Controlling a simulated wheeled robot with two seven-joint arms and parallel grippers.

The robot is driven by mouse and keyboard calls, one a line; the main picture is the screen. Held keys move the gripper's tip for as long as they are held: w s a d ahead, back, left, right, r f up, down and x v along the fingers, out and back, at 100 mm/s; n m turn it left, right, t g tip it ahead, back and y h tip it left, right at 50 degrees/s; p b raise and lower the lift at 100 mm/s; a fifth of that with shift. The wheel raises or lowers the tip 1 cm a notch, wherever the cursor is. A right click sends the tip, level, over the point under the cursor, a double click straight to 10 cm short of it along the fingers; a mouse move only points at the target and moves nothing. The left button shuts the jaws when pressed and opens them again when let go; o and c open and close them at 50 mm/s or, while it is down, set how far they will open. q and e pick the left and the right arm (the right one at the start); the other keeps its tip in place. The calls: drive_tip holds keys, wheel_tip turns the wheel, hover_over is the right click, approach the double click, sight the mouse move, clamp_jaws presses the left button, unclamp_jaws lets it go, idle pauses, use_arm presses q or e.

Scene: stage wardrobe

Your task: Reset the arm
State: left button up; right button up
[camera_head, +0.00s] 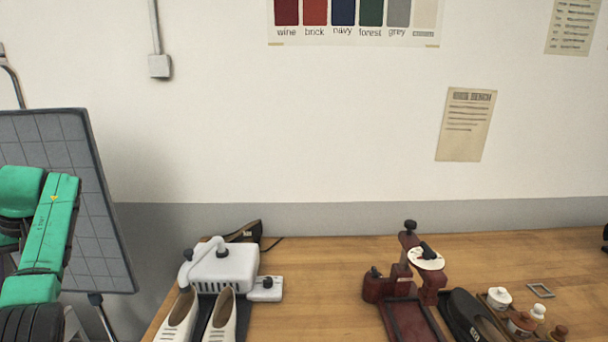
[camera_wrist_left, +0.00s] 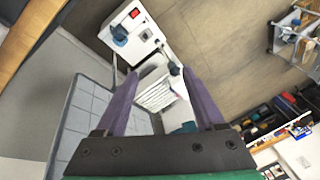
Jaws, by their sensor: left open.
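My left gripper (camera_wrist_left: 159,76) shows in the left wrist view with its two purple fingers spread apart and nothing between them. A white machine with a red switch and a slatted panel lies beyond the fingers, apart from them as far as I can tell. In the head view my green left arm is folded up at the left edge, left of the table, in front of a grey gridded board (camera_head: 88,190). The left gripper's fingers do not show there. My right arm and gripper are in neither view.
A wooden table (camera_head: 320,280) stands along the wall. On it are a white device (camera_head: 225,268) with two pale shoes (camera_head: 178,318), a dark red stand (camera_head: 408,275), a black shoe (camera_head: 470,318) and small pots (camera_head: 498,298). The table between device and stand is clear.

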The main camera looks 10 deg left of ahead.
use_arm(q)
drive_tip(key=s+a+f+m+y, duration=0.2)
drive_tip(key=a+f+m+y, duration=0.3)
drive_tip(key=f, duration=0.5)
drive_tip(key=s+a+f+m+y, duration=0.25)
drive_tip(key=a+f+m, duration=0.4)
drive_tip(key=f, duration=0.45)
drive_tip(key=s+d+f+m+t+h, duration=0.2)
drive_tip(key=s+f+m+t, duration=0.2)
drive_tip(key=s+f+m, duration=0.8)
drive_tip(key=s+d+f+n+h, duration=0.2)
drive_tip(key=d+f, duration=0.9)
drive_tip(key=d, duration=0.1)
drive_tip(key=s+d+f+n+h, duration=0.2)
drive_tip(key=s+d+f+n, duration=0.1)
drive_tip(key=d+f, duration=0.8)
drive_tip(key=s+d+f+h+b, duration=0.1)
drive_tip(key=d+f, duration=0.4)
drive_tip(key=d, duration=0.8)
drive_tip(key=s+d+f+n+g+h+b, duration=0.1)
drive_tip(key=d+f+h, duration=0.2)
drive_tip(key=d, duration=1.1)
drive_tip(key=shift+d+f+h, duration=0.2)
drive_tip(key=shift+f+h, duration=0.15)
drive_tip(key=shift+f, duration=0.55)
drive_tip(key=shift+s+n, duration=0.1)
drive_tip(key=shift+n, duration=0.15)
